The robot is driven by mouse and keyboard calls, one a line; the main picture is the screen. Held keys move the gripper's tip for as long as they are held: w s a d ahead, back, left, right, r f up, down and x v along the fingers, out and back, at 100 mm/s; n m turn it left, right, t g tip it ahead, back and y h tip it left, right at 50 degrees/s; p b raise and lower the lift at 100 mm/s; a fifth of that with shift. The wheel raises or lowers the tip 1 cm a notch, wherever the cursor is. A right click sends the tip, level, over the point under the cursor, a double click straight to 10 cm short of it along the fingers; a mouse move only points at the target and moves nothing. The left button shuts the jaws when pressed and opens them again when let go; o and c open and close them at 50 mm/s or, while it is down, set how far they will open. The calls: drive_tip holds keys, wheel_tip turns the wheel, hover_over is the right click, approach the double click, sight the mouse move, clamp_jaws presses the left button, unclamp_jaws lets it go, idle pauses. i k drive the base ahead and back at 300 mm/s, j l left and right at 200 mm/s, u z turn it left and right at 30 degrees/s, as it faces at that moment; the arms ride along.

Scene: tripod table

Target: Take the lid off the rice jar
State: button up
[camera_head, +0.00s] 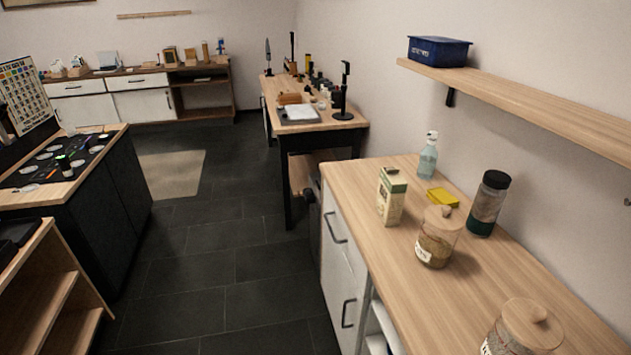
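Two glass jars with round wooden knobbed lids stand upright on the wooden counter at the right. The nearer jar (503,344) is at the bottom edge, partly cut off, with a pale label. Its wooden lid (532,323) sits on top. The other jar (434,248) stands further back, with brownish contents and a white label. Its wooden lid (443,217) is also on. The labels are too small to read, so I cannot tell which is the rice jar. My gripper is not in view.
On the counter (478,292) stand a carton (391,196), a soap bottle (428,160), a yellow sponge (442,197) and a dark-capped bottle (487,205). A wall shelf (535,100) with a blue bin (438,51) overhangs. The dark floor (215,275) left of the counter is clear.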

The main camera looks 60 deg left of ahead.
sight(528, 321)
drive_tip(key=u, duration=1.3)
drive_tip(key=i+j+z, duration=0.1)
drive_tip(key=j+z, duration=0.7)
drive_tip(key=j, duration=0.2)
